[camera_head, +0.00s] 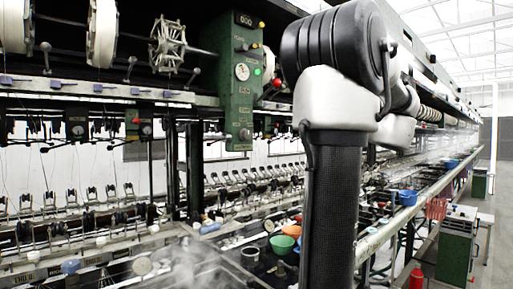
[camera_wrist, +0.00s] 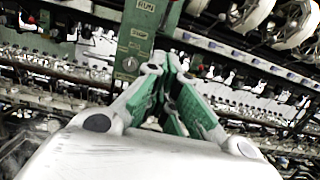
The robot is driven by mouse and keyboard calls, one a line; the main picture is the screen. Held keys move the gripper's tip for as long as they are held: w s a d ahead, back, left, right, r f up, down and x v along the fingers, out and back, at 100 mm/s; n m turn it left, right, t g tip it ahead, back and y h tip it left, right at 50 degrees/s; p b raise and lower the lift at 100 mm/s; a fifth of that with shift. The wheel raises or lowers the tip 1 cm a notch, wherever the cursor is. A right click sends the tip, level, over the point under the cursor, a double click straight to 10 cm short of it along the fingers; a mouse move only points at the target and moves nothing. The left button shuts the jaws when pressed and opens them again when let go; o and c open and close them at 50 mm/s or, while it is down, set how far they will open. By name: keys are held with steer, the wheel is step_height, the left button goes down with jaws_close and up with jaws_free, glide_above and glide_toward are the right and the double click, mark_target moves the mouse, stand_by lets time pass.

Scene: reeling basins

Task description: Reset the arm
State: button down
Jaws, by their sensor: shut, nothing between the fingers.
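My gripper (camera_wrist: 165,68) shows in the wrist view, with white finger links and green inner pads. Its fingertips are together at the top and nothing is held between them. The green control post (camera_wrist: 138,40) of the reeling machine is behind the fingertips in that view. In the head view my own arm, dark and white, stands upright right of the middle. My gripper is not visible there.
The green control post (camera_head: 238,80) stands left of my arm, with a gauge and lights. White reels (camera_head: 102,30) hang at upper left. Below are steaming basins, a green bowl (camera_head: 282,244) and an orange bowl (camera_head: 292,231).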

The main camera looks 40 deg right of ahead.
steer(key=s+a+f+n+g, duration=0.2)
steer(key=f+n+g, duration=0.15)
steer(key=f, duration=0.45)
steer(key=s+a+f+n+g, duration=0.2)
steer(key=f+n+g, duration=0.15)
steer(key=f, duration=0.45)
steer(key=s+a+f+n+g, duration=0.2)
steer(key=a+f+n+g, duration=0.15)
steer(key=f, duration=0.35)
steer(key=s+a+f+n+g+h, duration=0.1)
steer(key=s+a+f+n+g, duration=0.2)
steer(key=a+f+n, duration=0.5)
steer(key=s+a+f+n+g+h, duration=0.1)
steer(key=s+a+n+g, duration=0.35)
steer(key=n, duration=0.75)
steer(key=w+a+r+n+t, duration=0.1)
steer(key=w+a+n+t, duration=0.1)
steer(key=a+n, duration=0.2)
steer(key=a, duration=0.3)
steer(key=shift+w, duration=0.35)
